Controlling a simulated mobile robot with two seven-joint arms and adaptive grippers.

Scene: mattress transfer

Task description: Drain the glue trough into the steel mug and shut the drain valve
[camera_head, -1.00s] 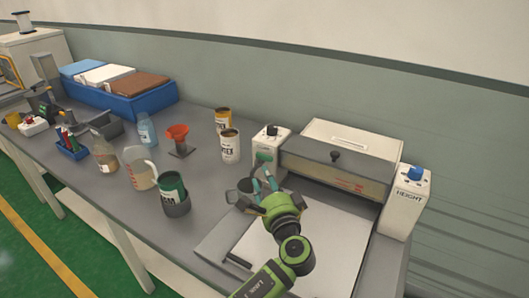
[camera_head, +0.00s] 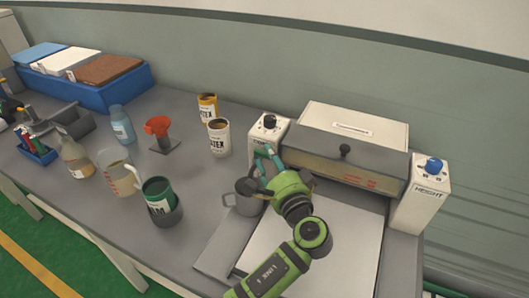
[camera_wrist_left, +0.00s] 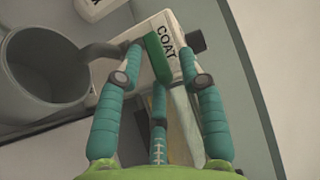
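The steel mug (camera_head: 246,203) stands upright at the left front of the coating machine; in the wrist view its open rim (camera_wrist_left: 48,75) lies under the grey drain spout (camera_wrist_left: 100,50). The green drain valve lever (camera_wrist_left: 157,58) is beside the COAT post (camera_head: 268,130). My left gripper (camera_head: 266,166) is at the lever, with its teal fingertips on both sides of it; whether they press on it is unclear. The glue trough (camera_head: 345,170) spans the machine between the two posts, and its inside is hidden. My right gripper is out of view.
The HEIGHT post (camera_head: 424,195) with a blue knob stands on the right. A blue crate (camera_head: 100,92) is at the back.

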